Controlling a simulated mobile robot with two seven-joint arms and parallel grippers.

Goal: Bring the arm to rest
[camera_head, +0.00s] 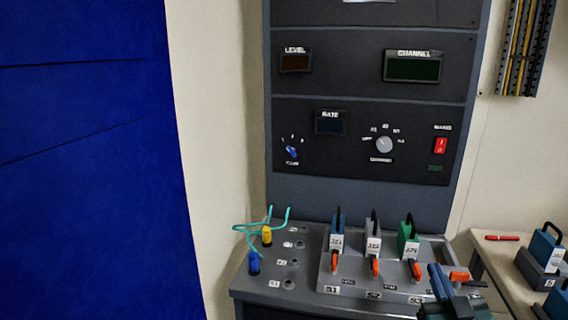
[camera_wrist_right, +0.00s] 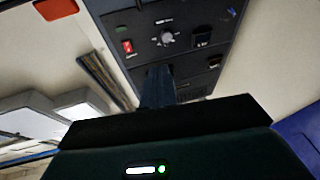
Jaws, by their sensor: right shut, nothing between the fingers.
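My right gripper (camera_head: 438,272) shows at the lower right of the head view, in front of the right end of the sloped grey console. Its dark blue fingers point up and are shut with nothing between them. In the right wrist view the shut fingers (camera_wrist_right: 158,78) point toward the rack panel. My left gripper is in neither view. An orange-red piece (camera_head: 460,276) shows just right of the right gripper's fingers; whether they touch it I cannot tell.
Several plug-in modules with orange levers (camera_head: 375,266) stand on the console (camera_head: 325,290). Yellow (camera_head: 267,236) and blue plugs (camera_head: 254,264) with teal cables stand at left. The control rack (camera_head: 340,195) rises behind. A side table (camera_head: 490,262) holds a red pen (camera_head: 502,238) and blue-grey blocks (camera_head: 546,246).

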